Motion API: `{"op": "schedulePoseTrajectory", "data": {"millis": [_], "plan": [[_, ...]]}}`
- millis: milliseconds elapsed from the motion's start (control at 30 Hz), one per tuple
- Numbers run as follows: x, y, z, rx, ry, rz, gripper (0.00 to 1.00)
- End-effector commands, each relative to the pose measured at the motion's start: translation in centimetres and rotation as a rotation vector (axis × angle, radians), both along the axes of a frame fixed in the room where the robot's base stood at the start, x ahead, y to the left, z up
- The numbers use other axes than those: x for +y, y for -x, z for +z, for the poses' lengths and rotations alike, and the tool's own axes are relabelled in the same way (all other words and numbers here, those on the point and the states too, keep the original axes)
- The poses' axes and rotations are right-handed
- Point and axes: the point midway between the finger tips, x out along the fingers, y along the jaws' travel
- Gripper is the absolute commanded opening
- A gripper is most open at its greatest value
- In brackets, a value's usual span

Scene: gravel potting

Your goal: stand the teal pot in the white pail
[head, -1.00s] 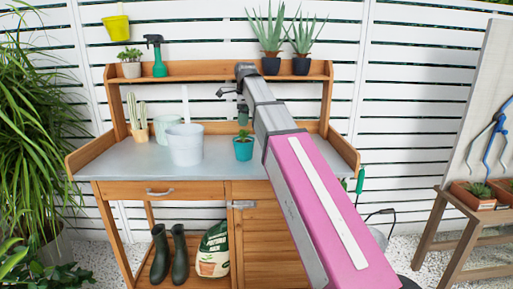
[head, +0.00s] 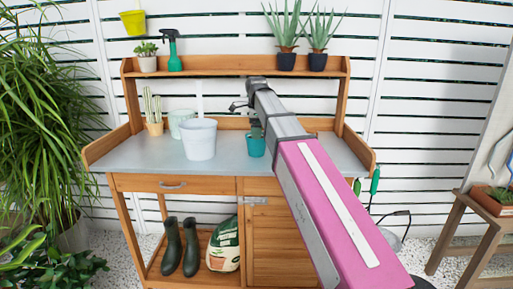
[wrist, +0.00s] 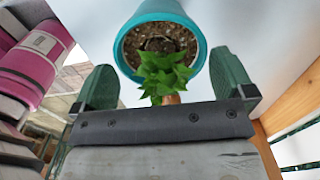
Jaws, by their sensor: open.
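The teal pot (head: 256,147) stands upright on the grey top of the potting bench, right of the white pail (head: 199,141). In the wrist view the teal pot (wrist: 160,22) shows its rim, dark soil and a green leafy plant (wrist: 165,75). My gripper (wrist: 165,80) is open, with one green finger on each side of the plant and the pot just beyond the fingertips. I see no contact with the pot. In the head view my gripper (head: 256,127) is just above the pot and hides most of the plant. The pail stands upright; its inside is mostly hidden.
A pale green pot (head: 181,122) and a potted cactus (head: 153,112) stand left of the pail. The shelf (head: 225,73) above holds a green spray bottle (head: 174,55) and potted plants. The bench (head: 125,158) has raised wooden side edges. Its front top is clear.

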Motion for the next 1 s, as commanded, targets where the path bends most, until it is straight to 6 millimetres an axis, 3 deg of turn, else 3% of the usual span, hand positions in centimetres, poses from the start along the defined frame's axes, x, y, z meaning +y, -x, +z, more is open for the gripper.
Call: {"op": "schedulePoseTrajectory", "data": {"millis": [200, 433, 467, 567, 667, 1000], "plan": [[0.0, 0.0, -2.7, 0.001, 0.000, 0.000, 1.00], [0.0, 0.0, -2.8, -0.001, 0.000, 0.000, 1.00], [0.0, 0.0, -2.8, -0.001, 0.000, 0.000, 0.97], [0.0, 0.0, -2.8, -0.001, 0.000, 0.000, 0.65], [0.0, 0.0, -2.8, -0.001, 0.000, 0.000, 0.61], [0.0, -0.1, -2.4, -0.001, 0.000, 0.000, 0.61]]}}
